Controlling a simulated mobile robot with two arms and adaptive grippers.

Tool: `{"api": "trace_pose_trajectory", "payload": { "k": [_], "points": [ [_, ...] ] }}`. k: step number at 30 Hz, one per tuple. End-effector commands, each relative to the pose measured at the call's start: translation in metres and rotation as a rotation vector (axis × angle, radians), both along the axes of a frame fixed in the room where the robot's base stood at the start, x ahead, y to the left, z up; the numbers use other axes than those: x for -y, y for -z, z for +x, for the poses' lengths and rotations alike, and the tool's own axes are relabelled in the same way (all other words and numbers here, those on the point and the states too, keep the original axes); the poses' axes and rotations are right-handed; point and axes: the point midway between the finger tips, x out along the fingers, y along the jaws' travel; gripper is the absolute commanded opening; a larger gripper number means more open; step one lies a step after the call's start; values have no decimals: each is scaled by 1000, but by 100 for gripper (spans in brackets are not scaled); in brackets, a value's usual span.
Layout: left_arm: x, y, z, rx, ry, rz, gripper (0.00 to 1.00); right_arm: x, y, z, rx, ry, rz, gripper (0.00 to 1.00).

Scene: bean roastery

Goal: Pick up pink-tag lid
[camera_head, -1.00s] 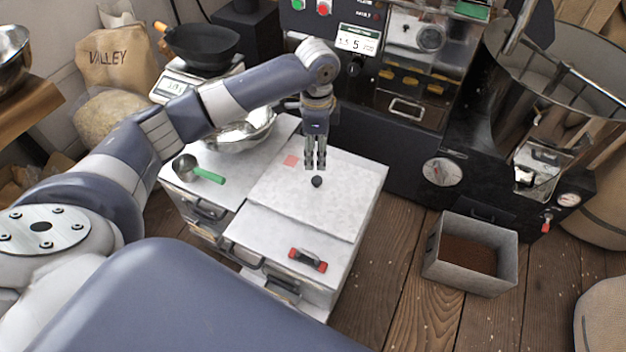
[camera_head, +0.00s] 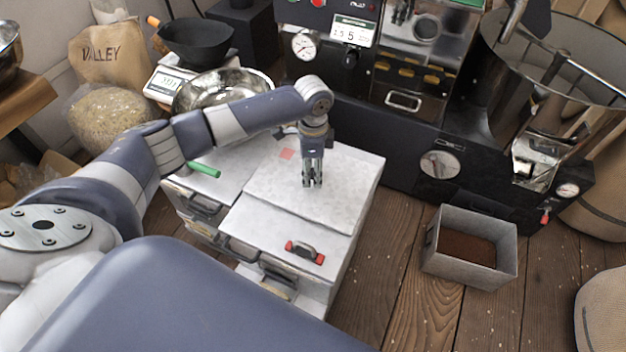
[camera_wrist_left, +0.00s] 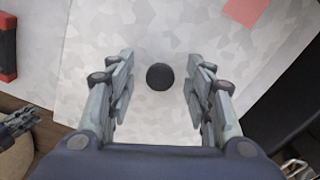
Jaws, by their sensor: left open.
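The pink-tag lid (camera_head: 275,200) is a flat pale grey square panel lying on the white cabinet, with a pink tag (camera_head: 286,154) near its far left corner. The lid's speckled surface (camera_wrist_left: 200,30) fills much of the left wrist view, with the pink tag (camera_wrist_left: 246,10) at top right. Its round black knob (camera_wrist_left: 160,76) shows there between the fingers, apart from both. My left gripper (camera_head: 312,186) points down over the knob, open and empty, and hides the knob in the head view.
A red-ended black handle (camera_head: 304,252) sits on the cabinet's near part. A green-handled scoop (camera_head: 204,170) and a steel bowl (camera_head: 222,88) are at the left. The roaster stands behind; a bin of grounds (camera_head: 468,247) is on the floor at right.

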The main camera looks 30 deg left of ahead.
Motion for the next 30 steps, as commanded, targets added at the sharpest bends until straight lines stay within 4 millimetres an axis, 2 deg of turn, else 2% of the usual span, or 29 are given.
{"api": "trace_pose_trajectory", "payload": {
  "k": [2,6,9,19,24,30],
  "points": [
    [0,0,0,0,0,0,48,0,0,0,-1,0,0,29],
    [0,-1,0,0,0,0,18,0,0,0,-1,0,0,29],
    [0,-1,0,0,0,0,0,0,0,0,0,0,0,29],
    [0,-2,1,1,0,0,0,0,0,0,0,0,0,29],
    [0,-10,1,3,0,-1,0,0,0,-1,3,0,1,29],
    [0,-30,1,3,0,-1,0,1,19,-11,-12,-3,-1,29]
  ]
}}
